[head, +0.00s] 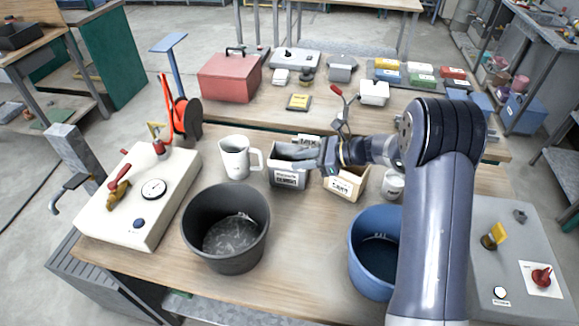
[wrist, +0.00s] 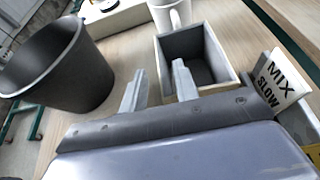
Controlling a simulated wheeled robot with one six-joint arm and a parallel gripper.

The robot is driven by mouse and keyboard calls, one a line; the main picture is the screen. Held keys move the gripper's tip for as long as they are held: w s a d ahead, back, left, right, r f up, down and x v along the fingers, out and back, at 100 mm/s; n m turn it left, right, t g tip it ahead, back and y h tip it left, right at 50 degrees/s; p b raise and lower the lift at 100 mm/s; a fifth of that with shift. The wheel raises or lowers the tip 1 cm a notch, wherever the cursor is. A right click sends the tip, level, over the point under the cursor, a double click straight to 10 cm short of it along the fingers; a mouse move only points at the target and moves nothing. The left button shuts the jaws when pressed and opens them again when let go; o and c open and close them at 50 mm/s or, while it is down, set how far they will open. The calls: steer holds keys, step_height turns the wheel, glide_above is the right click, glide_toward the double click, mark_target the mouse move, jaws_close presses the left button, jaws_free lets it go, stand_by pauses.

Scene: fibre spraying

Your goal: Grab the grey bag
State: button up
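I cannot make out anything that is clearly a grey bag. A grey open-topped box (head: 288,180) with a white label on its front stands at the middle of the near table; its inside looks empty in the wrist view (wrist: 237,83). A grey lump-like item (head: 342,68) sits on the back table, too small to identify. My gripper (head: 308,158) reaches in from the right, at the grey box's right side. In the wrist view its two fingers (wrist: 158,82) are apart with nothing between them, and the right finger overlaps the box's near edge.
A black bucket (head: 200,248), a blue bucket (head: 362,262), a white jug (head: 235,157) and a beige labelled box (head: 347,185) stand around it. A "MIX SLOW" sign (wrist: 278,84) stands right of the grey box. Table surface between the buckets (head: 305,245) is clear.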

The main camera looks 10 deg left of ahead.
mark_target(286, 162)
steer(key=p+x, duration=0.1)
steer(key=x, duration=0.4)
steer(key=shift+c, duration=0.6)
jaws_close()
stand_by(0.8)
